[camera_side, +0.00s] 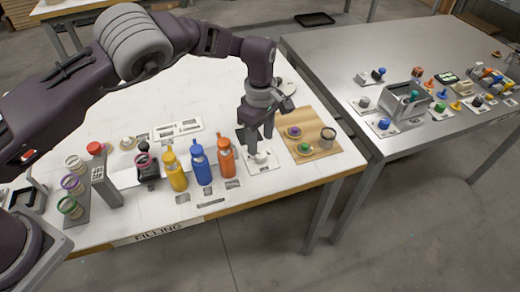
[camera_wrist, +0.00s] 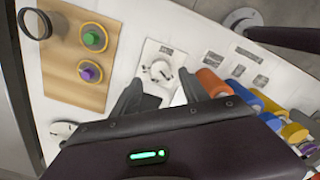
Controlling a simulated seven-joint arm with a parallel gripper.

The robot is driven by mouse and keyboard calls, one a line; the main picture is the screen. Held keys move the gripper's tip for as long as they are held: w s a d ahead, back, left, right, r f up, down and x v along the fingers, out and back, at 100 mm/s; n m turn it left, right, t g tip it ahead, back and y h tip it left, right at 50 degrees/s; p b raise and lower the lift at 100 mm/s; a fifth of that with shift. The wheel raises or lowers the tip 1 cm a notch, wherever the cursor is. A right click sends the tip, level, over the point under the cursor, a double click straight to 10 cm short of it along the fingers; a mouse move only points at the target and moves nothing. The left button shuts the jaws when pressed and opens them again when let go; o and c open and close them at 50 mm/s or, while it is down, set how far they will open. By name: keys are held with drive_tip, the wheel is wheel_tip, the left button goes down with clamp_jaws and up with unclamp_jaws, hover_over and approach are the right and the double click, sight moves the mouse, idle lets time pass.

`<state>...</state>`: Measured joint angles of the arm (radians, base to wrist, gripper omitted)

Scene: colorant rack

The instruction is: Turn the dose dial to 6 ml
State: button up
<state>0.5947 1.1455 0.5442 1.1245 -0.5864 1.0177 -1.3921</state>
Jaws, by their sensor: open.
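The dose dial (camera_wrist: 160,70) is a white knob on a white plate with printed labels, between the wooden board and the orange bottle. It also shows in the side view (camera_side: 262,157), partly hidden by my gripper. The marks around the knob are too small to read. My gripper (camera_side: 259,148) is open, pointing down just above the dial. In the wrist view its two fingers (camera_wrist: 162,86) stand apart, one to each side of the lower part of the dial plate. I cannot tell whether either finger touches the knob.
Orange (camera_side: 226,157), blue (camera_side: 202,166) and yellow (camera_side: 175,172) bottles stand left of my gripper. A wooden board (camera_side: 320,150) to its right bears a cup (camera_side: 328,137) and two coloured pieces. A steel table (camera_side: 350,50) with small parts stands further right, beyond a gap.

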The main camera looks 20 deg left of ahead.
sight(261, 154)
wheel_tip(261, 154, down, 5)
clamp_jaws()
idle(0.3)
drive_tip(key=shift+m, duration=0.3)
drive_tip(key=m, duration=1.1)
drive_tip(key=shift+m, duration=0.4)
drive_tip(key=m, duration=1.1)
drive_tip(key=shift+m, duration=0.4)
